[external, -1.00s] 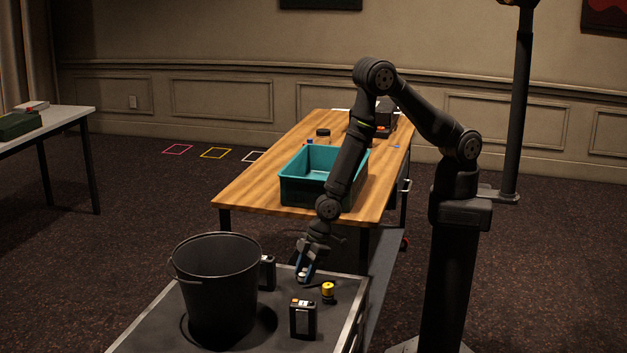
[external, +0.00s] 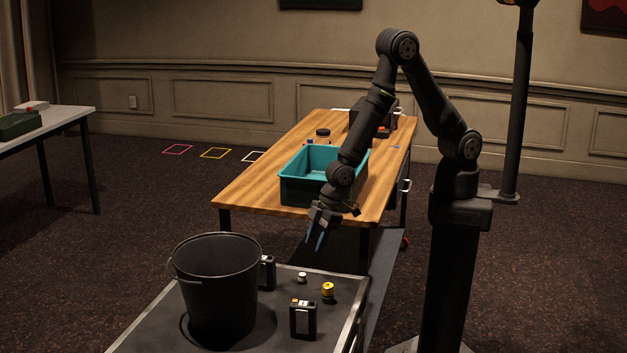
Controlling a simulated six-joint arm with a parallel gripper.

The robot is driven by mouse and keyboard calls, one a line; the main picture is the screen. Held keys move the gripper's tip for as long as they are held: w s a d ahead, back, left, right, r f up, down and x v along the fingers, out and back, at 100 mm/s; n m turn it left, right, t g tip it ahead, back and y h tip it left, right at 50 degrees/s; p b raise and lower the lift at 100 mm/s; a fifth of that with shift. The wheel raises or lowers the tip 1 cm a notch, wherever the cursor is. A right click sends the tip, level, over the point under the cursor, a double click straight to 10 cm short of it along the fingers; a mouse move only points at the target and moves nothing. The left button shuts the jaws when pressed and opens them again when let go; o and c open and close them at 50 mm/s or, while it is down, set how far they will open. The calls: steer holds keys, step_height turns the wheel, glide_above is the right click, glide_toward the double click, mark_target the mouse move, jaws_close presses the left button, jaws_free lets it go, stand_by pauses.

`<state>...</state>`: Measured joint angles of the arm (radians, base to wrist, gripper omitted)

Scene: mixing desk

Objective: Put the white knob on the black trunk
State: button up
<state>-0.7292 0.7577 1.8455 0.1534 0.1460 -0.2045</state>
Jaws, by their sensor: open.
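The white knob (external: 302,277) stands on the flat top of the black trunk (external: 270,337), which has pale metal edges. It is small in the picture, with a dark lower part. My gripper (external: 316,241) is open and empty, with blue fingers pointing down. It is above the white knob and slightly to its right, clear of it.
On the trunk stand a black bucket (external: 219,290), a yellow-and-black knob (external: 328,292) and two black boxes, one in front (external: 303,319) and one beside the bucket (external: 267,272). Behind, a wooden table (external: 250,185) carries a teal bin (external: 305,190).

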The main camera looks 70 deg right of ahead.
mark_target(303, 274)
steer(key=shift+v, duration=0.9)
steer(key=x, duration=1.2)
steer(key=shift+f, duration=0.15)
